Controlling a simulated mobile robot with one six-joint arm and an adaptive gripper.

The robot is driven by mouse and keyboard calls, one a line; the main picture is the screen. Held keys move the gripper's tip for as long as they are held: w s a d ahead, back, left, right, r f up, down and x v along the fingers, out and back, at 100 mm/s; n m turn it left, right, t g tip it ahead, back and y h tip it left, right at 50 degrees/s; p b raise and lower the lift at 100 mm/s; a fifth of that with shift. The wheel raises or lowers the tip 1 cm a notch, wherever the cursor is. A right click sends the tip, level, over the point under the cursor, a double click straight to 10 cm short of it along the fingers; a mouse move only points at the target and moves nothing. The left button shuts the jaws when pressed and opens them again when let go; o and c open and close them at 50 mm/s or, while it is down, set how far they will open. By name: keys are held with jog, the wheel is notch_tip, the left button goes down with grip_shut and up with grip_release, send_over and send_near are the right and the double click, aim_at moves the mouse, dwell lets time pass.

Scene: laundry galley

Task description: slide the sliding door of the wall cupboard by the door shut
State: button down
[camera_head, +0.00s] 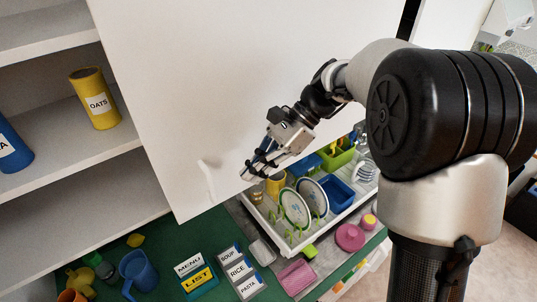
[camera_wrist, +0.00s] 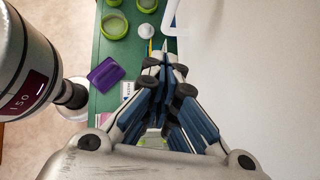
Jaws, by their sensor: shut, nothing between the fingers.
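The sliding door (camera_head: 200,90) is a plain white panel covering the middle of the wall cupboard (camera_head: 75,135). The cupboard's left part stands open with its shelves showing. A white handle (camera_head: 208,181) sticks out near the door's lower left corner. My gripper (camera_head: 247,174) is shut and empty in front of the door's lower part, a little right of the handle and apart from it in the picture. In the wrist view my shut fingers (camera_wrist: 164,62) point up the picture, with the white door (camera_wrist: 255,75) close along their right side.
A yellow OATS canister (camera_head: 95,98) and a blue canister (camera_head: 12,147) stand on the open shelf. Below is a green counter (camera_head: 205,222) with a blue jug (camera_head: 138,270), labelled boxes (camera_head: 238,270) and a white dish rack (camera_head: 290,245) holding plates.

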jog(key=a, duration=0.1)
jog(key=s+a+f, duration=0.1)
jog(key=a, duration=0.1)
jog(key=s+a, duration=0.1)
jog(key=a, duration=0.1)
jog(key=shift+s+f, duration=0.1)
jog(key=shift+f, duration=0.1)
